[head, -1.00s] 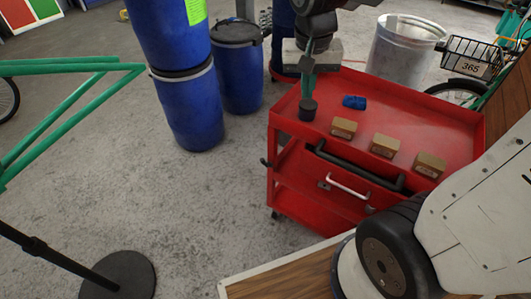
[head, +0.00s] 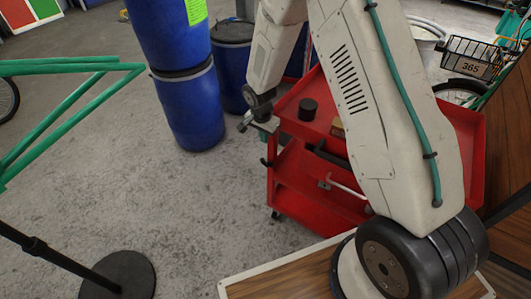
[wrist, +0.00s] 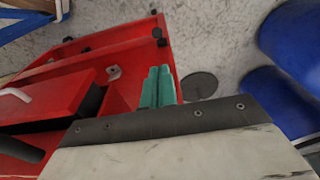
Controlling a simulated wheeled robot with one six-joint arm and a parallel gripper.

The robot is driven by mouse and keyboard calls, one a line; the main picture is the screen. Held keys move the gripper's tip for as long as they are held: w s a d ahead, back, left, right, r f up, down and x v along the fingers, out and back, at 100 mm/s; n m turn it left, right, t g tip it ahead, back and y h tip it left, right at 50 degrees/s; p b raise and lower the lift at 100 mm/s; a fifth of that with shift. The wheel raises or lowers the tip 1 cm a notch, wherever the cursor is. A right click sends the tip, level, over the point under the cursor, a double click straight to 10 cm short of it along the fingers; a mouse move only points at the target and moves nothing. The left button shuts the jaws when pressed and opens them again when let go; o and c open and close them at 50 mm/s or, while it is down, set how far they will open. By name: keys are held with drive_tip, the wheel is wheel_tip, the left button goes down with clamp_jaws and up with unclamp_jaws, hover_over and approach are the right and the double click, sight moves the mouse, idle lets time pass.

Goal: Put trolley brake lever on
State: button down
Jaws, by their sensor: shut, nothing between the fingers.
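The red trolley (head: 290,178) stands right of centre in the head view, partly behind my arm; its red body also fills the left of the wrist view (wrist: 130,60). A small black lever-like part (head: 264,161) sticks out from its left side, which may be the brake lever. In the wrist view small black parts (wrist: 158,34) show at the trolley's edge; I cannot tell which is the lever. My gripper (head: 243,126) is beside the trolley's upper left corner, above that part. Its teal fingers (wrist: 157,86) are together with nothing between them.
A black cylinder (head: 308,109) stands on the trolley top, and a brown box (head: 338,128) is partly hidden by my arm. Blue barrels (head: 188,105) stand behind and left. A green bike frame (head: 75,110) is at far left. Floor between is clear.

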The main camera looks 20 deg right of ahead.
drive_tip(key=f, duration=0.6)
drive_tip(key=d+f, duration=0.1)
drive_tip(key=f, duration=0.3)
drive_tip(key=shift+w, duration=0.3)
drive_tip(key=shift+a, duration=0.1)
